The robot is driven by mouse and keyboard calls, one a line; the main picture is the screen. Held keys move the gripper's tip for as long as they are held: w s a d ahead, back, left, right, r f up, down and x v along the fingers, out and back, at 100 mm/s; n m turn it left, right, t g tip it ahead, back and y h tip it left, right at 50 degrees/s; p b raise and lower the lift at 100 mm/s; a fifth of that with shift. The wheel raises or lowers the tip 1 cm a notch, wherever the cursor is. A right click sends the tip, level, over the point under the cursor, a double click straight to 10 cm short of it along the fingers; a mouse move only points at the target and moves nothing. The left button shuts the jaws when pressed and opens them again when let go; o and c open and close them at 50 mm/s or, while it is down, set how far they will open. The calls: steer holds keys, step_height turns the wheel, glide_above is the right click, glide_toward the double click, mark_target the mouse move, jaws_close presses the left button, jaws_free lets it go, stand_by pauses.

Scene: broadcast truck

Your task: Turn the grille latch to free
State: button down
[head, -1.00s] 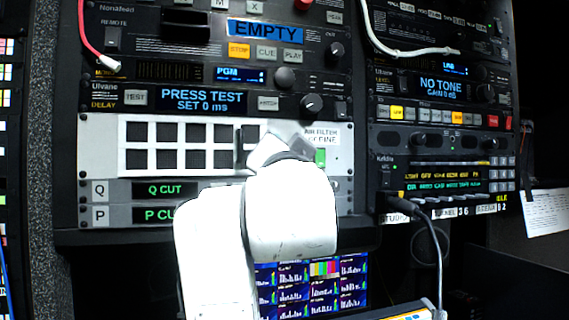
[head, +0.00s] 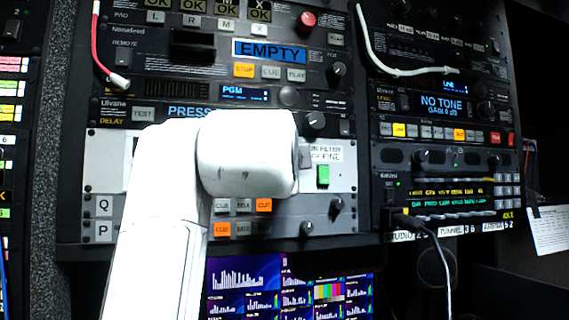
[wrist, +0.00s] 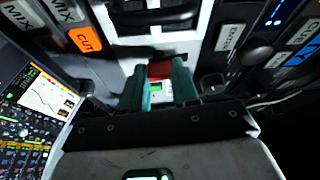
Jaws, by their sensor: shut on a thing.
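The grille (head: 100,160) is a pale panel in the left rack, mostly covered by my arm in the head view. A green patch (head: 323,175) sits on its right end under the air filter label (head: 325,153). In the wrist view my gripper (wrist: 160,82) has teal fingers close around a small red piece (wrist: 160,69), which appears to be the grille latch. The fingers look shut on it. A green and white patch (wrist: 155,88) shows between them. The latch's exact turn angle is unclear.
Orange and grey buttons (head: 240,205) and knobs (head: 336,204) lie just below the grille. A red cable (head: 97,50) and a white cable (head: 400,68) hang on the racks. A black plug with a cable (head: 405,220) sticks out at right. Monitors (head: 290,290) stand below.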

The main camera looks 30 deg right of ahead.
steer(key=shift+m, duration=0.5)
steer(key=shift+g, duration=0.3)
steer(key=c, duration=0.8)
jaws_free()
steer(key=shift+c, duration=0.2)
steer(key=b+v, duration=0.3)
steer(key=v, duration=0.7)
steer(key=shift+s+a, duration=0.2)
steer(key=shift+s, duration=0.15)
steer(key=shift+f, duration=0.15)
